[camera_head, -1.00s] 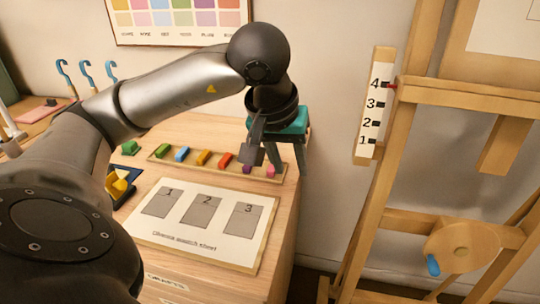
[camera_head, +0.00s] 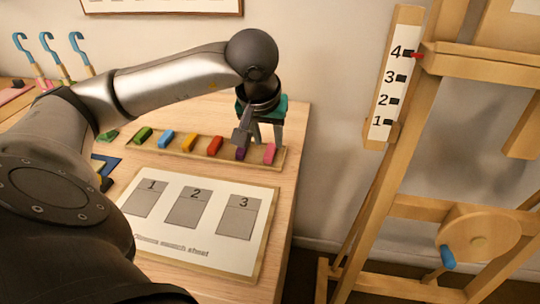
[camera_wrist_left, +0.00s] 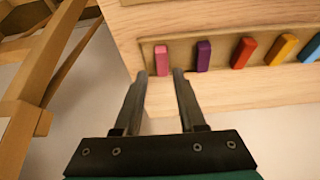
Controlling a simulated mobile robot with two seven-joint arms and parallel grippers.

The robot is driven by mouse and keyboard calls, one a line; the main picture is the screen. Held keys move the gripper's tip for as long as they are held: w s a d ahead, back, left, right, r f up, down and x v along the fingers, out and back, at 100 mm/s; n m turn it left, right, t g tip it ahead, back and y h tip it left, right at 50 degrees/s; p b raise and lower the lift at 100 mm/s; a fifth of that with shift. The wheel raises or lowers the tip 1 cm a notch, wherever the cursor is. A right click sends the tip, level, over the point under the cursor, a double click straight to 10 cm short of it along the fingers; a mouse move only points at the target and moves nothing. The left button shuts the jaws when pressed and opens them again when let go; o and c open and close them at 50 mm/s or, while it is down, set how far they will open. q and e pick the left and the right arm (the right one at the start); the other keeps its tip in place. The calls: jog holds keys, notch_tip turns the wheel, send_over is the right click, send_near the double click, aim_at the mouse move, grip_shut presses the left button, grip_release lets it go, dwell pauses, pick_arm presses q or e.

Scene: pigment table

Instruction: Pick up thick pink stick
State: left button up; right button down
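In the head view my left gripper (camera_head: 242,136) hangs over the tray's right end, close to the purple stick (camera_head: 240,152). My right gripper is in neither view.
A swatch sheet (camera_head: 204,243) lies in front. The table's right edge is close to the pink stick. An easel (camera_head: 410,170) stands to the right.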

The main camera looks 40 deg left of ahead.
aim_at(269, 151)
pick_arm(q)
jog(key=shift+w+a+f, duration=0.15)
jog(key=shift+f, duration=0.35)
jog(key=b+x, duration=0.1)
jog(key=x, duration=0.3)
jog(key=shift+w+a+f, duration=0.1)
jog(key=shift+a+f, duration=0.05)
jog(key=shift+c, duration=0.5)
grip_shut()
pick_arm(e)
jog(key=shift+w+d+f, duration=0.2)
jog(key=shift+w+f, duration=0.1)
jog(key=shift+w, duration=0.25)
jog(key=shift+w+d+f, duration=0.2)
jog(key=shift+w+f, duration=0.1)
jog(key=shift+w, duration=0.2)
